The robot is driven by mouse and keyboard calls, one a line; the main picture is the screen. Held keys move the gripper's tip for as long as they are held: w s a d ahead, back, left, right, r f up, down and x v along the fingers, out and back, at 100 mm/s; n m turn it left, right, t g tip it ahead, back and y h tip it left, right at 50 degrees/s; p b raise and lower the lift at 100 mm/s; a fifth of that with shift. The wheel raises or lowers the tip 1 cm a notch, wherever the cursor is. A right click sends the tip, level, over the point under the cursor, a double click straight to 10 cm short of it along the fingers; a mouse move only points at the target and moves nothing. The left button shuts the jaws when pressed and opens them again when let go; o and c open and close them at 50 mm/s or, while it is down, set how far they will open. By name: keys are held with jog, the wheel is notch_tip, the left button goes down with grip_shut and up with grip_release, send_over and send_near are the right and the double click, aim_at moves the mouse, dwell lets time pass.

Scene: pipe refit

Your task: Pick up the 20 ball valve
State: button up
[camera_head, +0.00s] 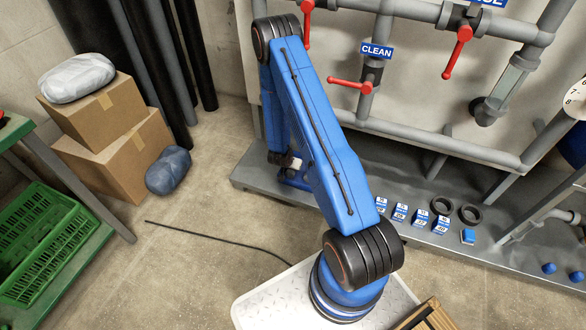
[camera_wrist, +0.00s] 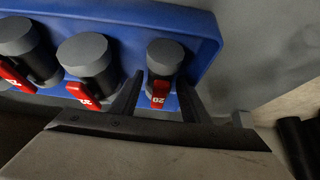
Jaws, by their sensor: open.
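The ball valve (camera_wrist: 165,55), a dark grey cylinder with a lighter grey top and a red handle marked 20, stands at the right end of a blue tray (camera_wrist: 206,50) in the wrist view. My gripper (camera_wrist: 160,82) is open, with one finger on each side of this valve's red handle; whether the fingers touch it I cannot tell. In the head view my arm hides most of the gripper and tray.
The tray is on a grey ledge (camera_head: 340,192) under grey pipes with red-handled valves (camera_head: 350,84). Small blue-and-white boxes (camera_head: 421,218) and black rings (camera_head: 470,214) lie to the right. Cardboard boxes (camera_head: 125,150) and a green crate (camera_head: 45,240) are at the left.

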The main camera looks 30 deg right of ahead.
jog(key=shift+w+d+f, duration=0.2)
jog(key=shift+f, duration=0.3)
jog(key=c, duration=0.9)
jog(key=shift+r, duration=0.15)
